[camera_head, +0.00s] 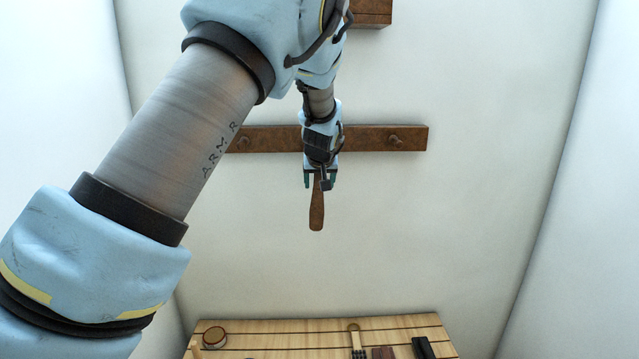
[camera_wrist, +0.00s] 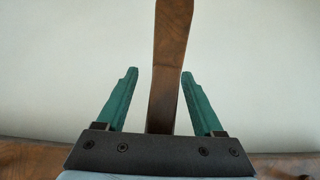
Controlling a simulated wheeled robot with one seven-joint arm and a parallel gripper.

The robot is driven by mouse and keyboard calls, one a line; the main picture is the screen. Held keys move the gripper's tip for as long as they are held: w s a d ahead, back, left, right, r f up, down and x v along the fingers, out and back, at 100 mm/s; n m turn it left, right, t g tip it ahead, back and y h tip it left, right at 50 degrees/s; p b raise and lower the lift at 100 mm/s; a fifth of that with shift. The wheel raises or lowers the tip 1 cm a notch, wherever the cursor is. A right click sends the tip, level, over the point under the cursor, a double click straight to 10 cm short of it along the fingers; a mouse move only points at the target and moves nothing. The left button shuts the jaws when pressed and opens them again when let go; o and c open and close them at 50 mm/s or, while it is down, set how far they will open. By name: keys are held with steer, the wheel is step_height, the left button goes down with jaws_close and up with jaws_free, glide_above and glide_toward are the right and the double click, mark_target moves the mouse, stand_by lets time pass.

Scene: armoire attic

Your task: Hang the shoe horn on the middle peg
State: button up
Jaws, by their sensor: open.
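The brown shoe horn (camera_head: 317,208) hangs upright below my gripper in the head view, in front of the wall, with its upper part hidden by my gripper. In the wrist view the shoe horn (camera_wrist: 171,60) stands between the two green fingers. My gripper (camera_wrist: 156,78) is open, with a gap on each side of the shoe horn. In the head view my gripper (camera_head: 320,182) is just below the wooden peg rail (camera_head: 360,139). A left peg (camera_head: 243,141) and a right peg (camera_head: 394,140) show. The middle peg is hidden behind my arm.
Another wooden piece (camera_head: 371,10) is on the wall near the top. A slatted wooden surface (camera_head: 290,327) below carries a round tin (camera_head: 214,336), a brush (camera_head: 357,345) and a dark block (camera_head: 423,347). Pale side walls stand left and right.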

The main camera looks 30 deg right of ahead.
steer(key=b+v, duration=0.2)
steer(key=v, duration=0.8)
steer(key=shift+s+a+r+b, duration=0.2)
steer(key=shift+s+r+b, duration=0.05)
steer(key=shift+b, duration=0.05)
steer(key=a+f+n+g+y, duration=0.15)
steer(key=a+f, duration=0.25)
steer(key=a, duration=0.9)
steer(key=a+f+n+g+y, duration=0.15)
steer(key=a+f, duration=0.35)
steer(key=a, duration=0.7)
steer(key=s+a+f+g, duration=0.1)
steer(key=s+a+f, duration=0.1)
steer(key=s+a, duration=0.5)
steer(key=s+a+f+g, duration=0.1)
steer(key=s+a+f, duration=0.1)
steer(key=s+a, duration=0.5)
steer(key=a, duration=0.3)
steer(key=shift+s+f+n+g, duration=0.3)
steer(key=shift+f+n+g, duration=0.05)
steer(key=shift+n+g, duration=0.05)
